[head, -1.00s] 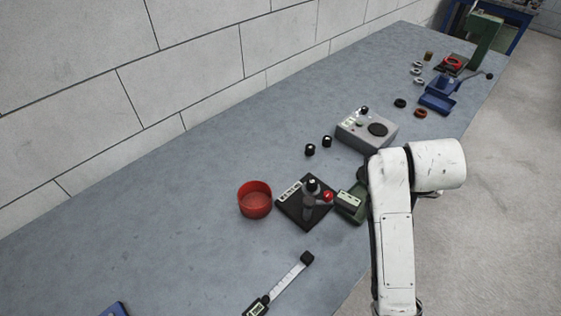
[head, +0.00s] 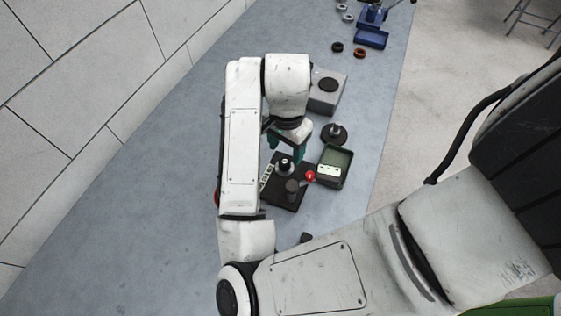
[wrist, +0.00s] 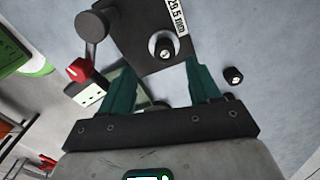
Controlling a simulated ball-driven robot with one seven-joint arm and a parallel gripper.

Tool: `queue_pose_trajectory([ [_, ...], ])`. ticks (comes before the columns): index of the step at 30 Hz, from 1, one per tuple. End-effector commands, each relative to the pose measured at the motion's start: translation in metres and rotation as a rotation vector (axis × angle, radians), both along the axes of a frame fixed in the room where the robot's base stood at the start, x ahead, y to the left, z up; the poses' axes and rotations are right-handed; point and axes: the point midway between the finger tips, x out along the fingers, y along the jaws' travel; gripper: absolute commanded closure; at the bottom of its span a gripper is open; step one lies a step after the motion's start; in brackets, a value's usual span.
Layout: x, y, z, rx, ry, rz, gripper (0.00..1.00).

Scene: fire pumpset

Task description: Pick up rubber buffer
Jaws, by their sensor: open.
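A rubber buffer (head: 285,163), a short black cylinder with a metal stud, stands upright on the black gauge plate (head: 282,196). It also shows in the wrist view (wrist: 164,47), beside a label reading 29.5 mm. A second small black buffer (wrist: 233,76) sits on the bench, right of the plate in the wrist view. My gripper (head: 286,150) has teal fingers, points down and is open and empty. In the wrist view the open fingertips (wrist: 156,68) lie just below the plate buffer and left of the loose one.
The plate carries a red knob (head: 310,176) and a grey lever (head: 292,188). A green tray with a display (head: 335,165) and a round black base (head: 334,133) stand to the right. A grey device (head: 327,92) is behind. The bench left of my arm is clear.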

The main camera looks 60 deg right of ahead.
Motion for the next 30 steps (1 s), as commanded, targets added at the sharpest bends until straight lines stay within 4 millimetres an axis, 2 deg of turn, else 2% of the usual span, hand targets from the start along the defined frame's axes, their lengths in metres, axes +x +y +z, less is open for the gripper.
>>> queue_pose_trajectory([
  [1,0.0,0.0,-0.01,-0.002,0.001,0.004,0.38],
  [3,0.0,-0.001,-0.016,-0.003,0.002,0.003,0.38],
  [8,0.001,0.0,-0.023,-0.002,-0.001,0.003,0.38],
  [18,0.007,-0.001,-0.066,-0.001,-0.001,0.003,0.38],
  [27,0.007,-0.002,-0.071,-0.001,-0.002,0.001,0.38],
  [30,0.007,-0.002,-0.071,-0.002,-0.003,0.001,0.47],
])
